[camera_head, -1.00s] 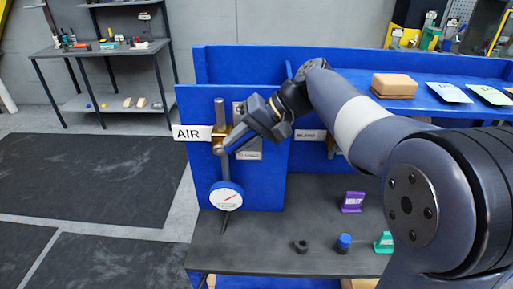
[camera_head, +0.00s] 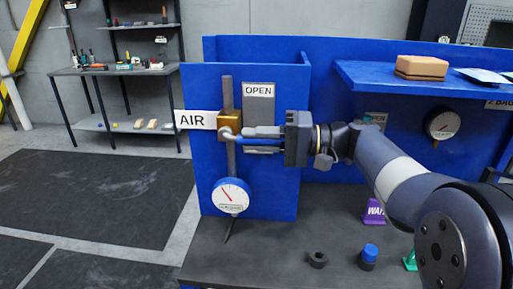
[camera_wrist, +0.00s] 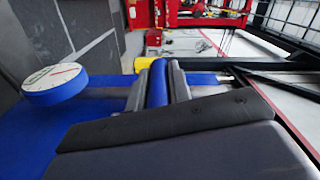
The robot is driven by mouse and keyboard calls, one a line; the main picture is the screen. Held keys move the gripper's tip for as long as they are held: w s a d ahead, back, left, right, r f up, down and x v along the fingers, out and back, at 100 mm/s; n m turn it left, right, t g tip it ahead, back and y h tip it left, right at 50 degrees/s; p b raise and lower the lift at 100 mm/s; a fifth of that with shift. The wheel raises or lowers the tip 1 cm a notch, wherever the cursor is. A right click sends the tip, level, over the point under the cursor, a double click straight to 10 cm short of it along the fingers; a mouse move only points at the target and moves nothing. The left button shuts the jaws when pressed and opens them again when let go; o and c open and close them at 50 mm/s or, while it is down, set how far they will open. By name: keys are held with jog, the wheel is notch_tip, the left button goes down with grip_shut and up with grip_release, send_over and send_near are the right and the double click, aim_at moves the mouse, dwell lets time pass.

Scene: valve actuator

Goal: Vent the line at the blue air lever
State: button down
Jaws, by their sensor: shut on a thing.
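The blue air lever (camera_wrist: 158,82) lies between the two fingers of my gripper (camera_wrist: 159,80) in the wrist view. In the head view my gripper (camera_head: 248,140) is shut on it and reaches in level from the right. The lever's pivot end meets the brass valve body (camera_head: 229,124) on a vertical grey pipe (camera_head: 229,90). The lever looks about horizontal, across the pipe; its blue part is mostly hidden by my fingers. A white AIR label (camera_head: 194,120) is left of the valve, and an OPEN plate (camera_head: 258,91) is above my fingers.
A round gauge (camera_head: 230,196) hangs below the valve, its needle pointing up-left. Blue panels stand behind. A shelf (camera_head: 420,88) with a tan block (camera_head: 422,67) is at right. A dark ring (camera_head: 317,260) and blue-capped piece (camera_head: 368,256) stand on the bench below.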

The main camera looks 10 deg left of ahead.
jog(key=shift+f, duration=0.15)
dwell(0.4)
jog(key=c, duration=1.3)
grip_release()
jog(key=d, duration=1)
jog(key=shift+d+b, duration=0.35)
jog(key=shift+d, duration=0.05)
jog(key=shift+f, duration=0.1)
jog(key=a, duration=1.1)
jog(key=shift+r+p, duration=0.2)
jog(key=shift+p, duration=0.1)
